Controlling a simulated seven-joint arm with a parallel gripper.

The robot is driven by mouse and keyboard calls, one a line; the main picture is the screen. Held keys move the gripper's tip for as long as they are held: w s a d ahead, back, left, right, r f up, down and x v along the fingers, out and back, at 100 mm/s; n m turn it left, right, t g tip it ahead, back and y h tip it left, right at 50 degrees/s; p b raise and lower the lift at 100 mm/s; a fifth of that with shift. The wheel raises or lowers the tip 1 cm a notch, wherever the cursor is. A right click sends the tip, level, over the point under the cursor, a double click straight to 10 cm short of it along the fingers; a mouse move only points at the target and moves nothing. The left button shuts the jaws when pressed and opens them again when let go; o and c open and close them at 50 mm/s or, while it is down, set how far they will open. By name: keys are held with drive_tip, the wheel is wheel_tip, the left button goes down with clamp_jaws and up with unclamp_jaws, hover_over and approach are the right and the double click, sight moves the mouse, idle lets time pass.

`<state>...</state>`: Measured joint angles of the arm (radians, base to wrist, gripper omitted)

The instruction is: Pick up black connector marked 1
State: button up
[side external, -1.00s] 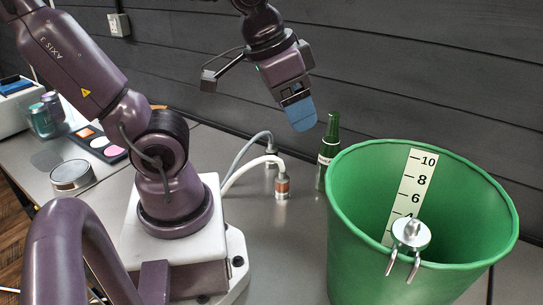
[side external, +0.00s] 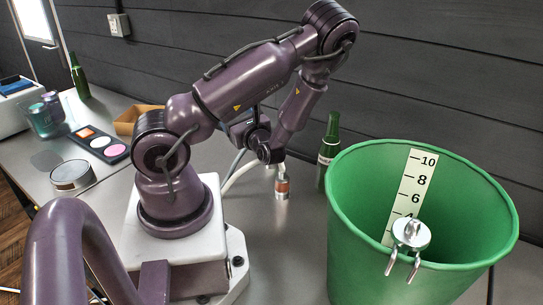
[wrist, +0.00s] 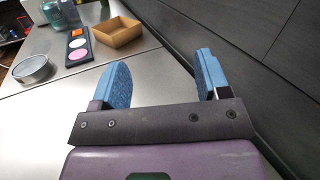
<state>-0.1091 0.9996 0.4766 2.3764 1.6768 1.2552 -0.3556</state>
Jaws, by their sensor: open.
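I cannot make out a black connector marked 1 in either view. In the side external view, a cable-end connector with a brown band (side external: 282,187) stands on the grey bench behind my arm. A white cable bends down into it; no number is readable. In the wrist view my gripper (wrist: 163,82) is open and empty, its two blue fingers wide apart above the bench. In the side external view its fingers are hidden behind my arm.
A large green bucket (side external: 350,220) stands at the right, a green bottle (side external: 328,150) beside it. In the wrist view a cardboard box (wrist: 118,40), a dark tray with coloured discs (wrist: 78,58) and a round tin (wrist: 33,69) lie ahead. A dark wall (wrist: 265,70) is close on the right.

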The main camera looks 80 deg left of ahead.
drive_tip(key=w+f+m+t, duration=0.1)
drive_tip(key=w+m+t, duration=0.1)
drive_tip(key=m+t, duration=0.1)
drive_tip(key=w+a+f+m+t+h, duration=0.1)
drive_tip(key=w+f+m+t, duration=0.1)
drive_tip(key=t, duration=0.4)
drive_tip(key=w+a+f+m+t, duration=0.1)
drive_tip(key=w+f+m+t, duration=0.1)
drive_tip(key=w+m+t, duration=0.2)
drive_tip(key=shift+w+a+m+t, duration=0.1)
drive_tip(key=shift+w+m+t, duration=0.2)
drive_tip(key=shift+m, duration=0.6)
drive_tip(key=shift+w+f, duration=0.2)
wheel_tip(320, 180, down, 7)
drive_tip(key=shift+s+r, duration=0.1)
drive_tip(key=shift+x, duration=1.1)
drive_tip(key=shift+w+a, duration=0.25)
drive_tip(key=shift+c, duration=0.2)
drive_tip(key=c, duration=1.1)
